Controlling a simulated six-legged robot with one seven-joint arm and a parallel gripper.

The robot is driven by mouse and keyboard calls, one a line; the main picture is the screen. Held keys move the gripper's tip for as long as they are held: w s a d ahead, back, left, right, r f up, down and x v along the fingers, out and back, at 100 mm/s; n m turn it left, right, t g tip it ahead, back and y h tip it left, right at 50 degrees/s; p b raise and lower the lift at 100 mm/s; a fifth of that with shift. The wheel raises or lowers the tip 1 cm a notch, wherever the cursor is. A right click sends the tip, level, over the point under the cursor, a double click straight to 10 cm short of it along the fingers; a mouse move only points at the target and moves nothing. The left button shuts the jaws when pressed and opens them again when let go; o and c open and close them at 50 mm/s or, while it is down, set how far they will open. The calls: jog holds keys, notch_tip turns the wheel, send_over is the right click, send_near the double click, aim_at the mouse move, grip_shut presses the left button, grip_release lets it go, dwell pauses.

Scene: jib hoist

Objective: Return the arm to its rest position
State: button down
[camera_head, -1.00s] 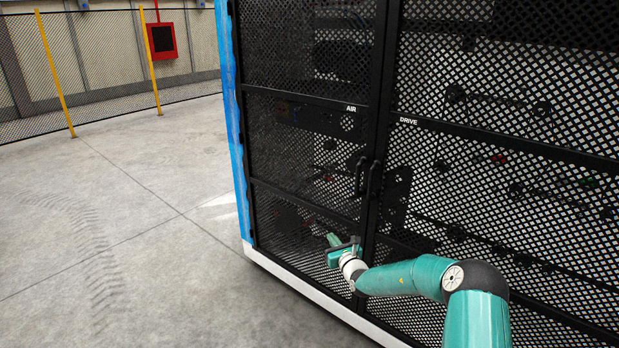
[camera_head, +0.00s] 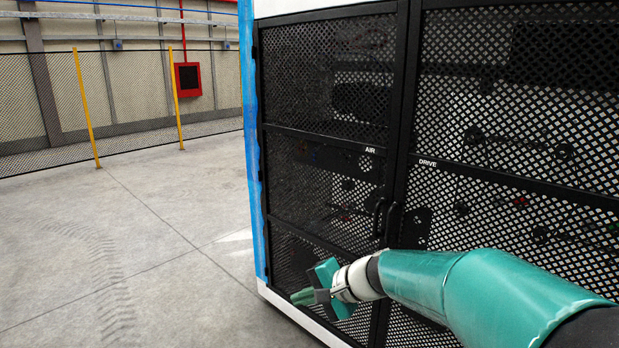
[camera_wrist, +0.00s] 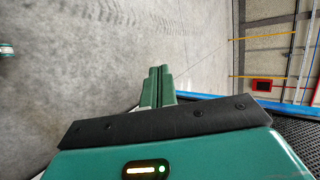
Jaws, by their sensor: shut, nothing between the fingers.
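My arm reaches in from the lower right of the head view, teal with a white wrist. My gripper (camera_head: 303,297) is in front of the lower part of the cabinet's left mesh door, pointing left. Its two green fingers lie together in the wrist view (camera_wrist: 158,85), shut with nothing between them. The black mesh cabinet (camera_head: 330,140) has doors marked AIR and DRIVE, both closed. Whether the gripper touches the mesh cannot be told from the head view; in the wrist view the fingertips have bare floor behind them.
Open concrete floor (camera_head: 150,250) lies left of the cabinet. Yellow posts (camera_head: 87,110) with a mesh fence and a red wall box (camera_head: 188,79) stand at the back left. Black door handles (camera_head: 384,217) stick out above my wrist. A small green-and-white object (camera_wrist: 7,48) shows at the wrist view's left edge.

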jog(key=s+d+r+n+h, duration=0.1)
jog(key=s+d+n+h, duration=0.2)
jog(key=s+d+h, duration=0.2)
jog(key=s+d+r+n+t+h, duration=0.1)
jog(key=s+d+n+h, duration=0.3)
jog(key=s+d, duration=0.8)
jog(key=s, duration=0.7)
jog(key=shift+s+r+h, duration=0.15)
jog(key=shift+s+h, duration=0.05)
jog(key=shift+h, duration=0.2)
